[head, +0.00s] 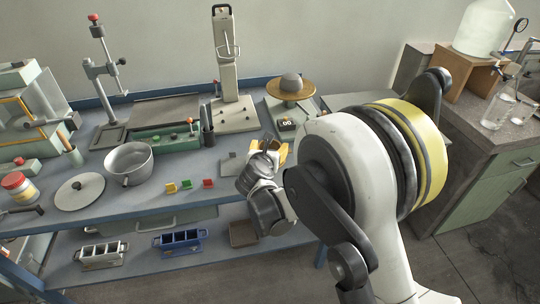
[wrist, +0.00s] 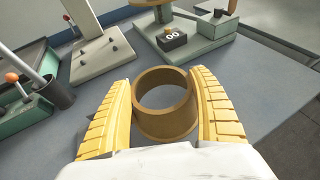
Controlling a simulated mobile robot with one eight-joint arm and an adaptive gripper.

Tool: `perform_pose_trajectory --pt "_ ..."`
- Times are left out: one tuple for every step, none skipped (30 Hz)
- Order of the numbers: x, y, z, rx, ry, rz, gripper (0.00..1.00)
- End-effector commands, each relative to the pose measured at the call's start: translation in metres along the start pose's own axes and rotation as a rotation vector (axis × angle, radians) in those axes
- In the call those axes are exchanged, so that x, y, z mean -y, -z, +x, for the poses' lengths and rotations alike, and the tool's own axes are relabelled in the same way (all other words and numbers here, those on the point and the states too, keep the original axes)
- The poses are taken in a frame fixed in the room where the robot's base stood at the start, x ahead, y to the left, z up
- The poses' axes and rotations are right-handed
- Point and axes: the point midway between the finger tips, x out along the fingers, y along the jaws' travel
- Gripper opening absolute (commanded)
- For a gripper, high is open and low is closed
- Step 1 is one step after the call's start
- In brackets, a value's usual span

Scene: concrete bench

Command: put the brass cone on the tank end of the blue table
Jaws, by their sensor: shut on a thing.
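The brass cone (wrist: 166,122) is a hollow, open-topped brass piece, seen in the wrist view between the yellow fingers of my gripper (wrist: 161,82). The fingers are shut on its sides. In the head view my gripper (head: 269,148) is over the right part of the blue table (head: 105,212), and the cone is mostly hidden there. I cannot tell whether its base touches the tabletop. At the table's left end stands a clear-sided, tank-like box (head: 46,96).
Near the gripper are a scale-like device with a round brass plate (head: 290,89), a tall press stand (head: 228,60) and a pen cup (head: 207,130). A grey pot (head: 128,162), a round lid (head: 79,192) and small coloured blocks (head: 186,184) lie to the left. The right front edge is close.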

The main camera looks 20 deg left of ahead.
Motion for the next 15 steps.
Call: perform_pose_trajectory --pt "0.000 0.012 0.005 0.000 0.000 0.000 0.33" --pt "0.000 0.017 0.007 0.000 0.000 0.000 0.33" --pt "0.000 0.021 0.009 0.000 0.000 0.000 0.33" --pt "0.000 0.023 0.010 0.000 0.000 0.000 0.33" --pt "0.000 0.024 0.010 0.000 0.000 0.000 0.33" --pt "0.000 0.023 0.010 0.000 0.000 0.000 0.33" --pt "0.000 0.022 0.009 0.000 0.000 0.000 0.33" --pt "0.000 0.021 0.009 0.000 0.000 0.000 0.33" --pt "0.000 0.021 0.009 0.000 0.000 0.000 0.33" --pt "0.000 0.021 0.009 0.000 0.000 0.000 0.33" --pt "0.000 0.021 0.009 0.000 0.000 0.000 0.33" --pt "0.000 0.022 0.009 0.000 0.000 0.000 0.33" --pt "0.000 0.022 0.010 0.000 0.000 0.000 0.33" --pt "0.000 0.023 0.010 0.000 0.000 0.000 0.33" --pt "0.001 0.024 0.010 0.000 0.000 0.000 0.77"
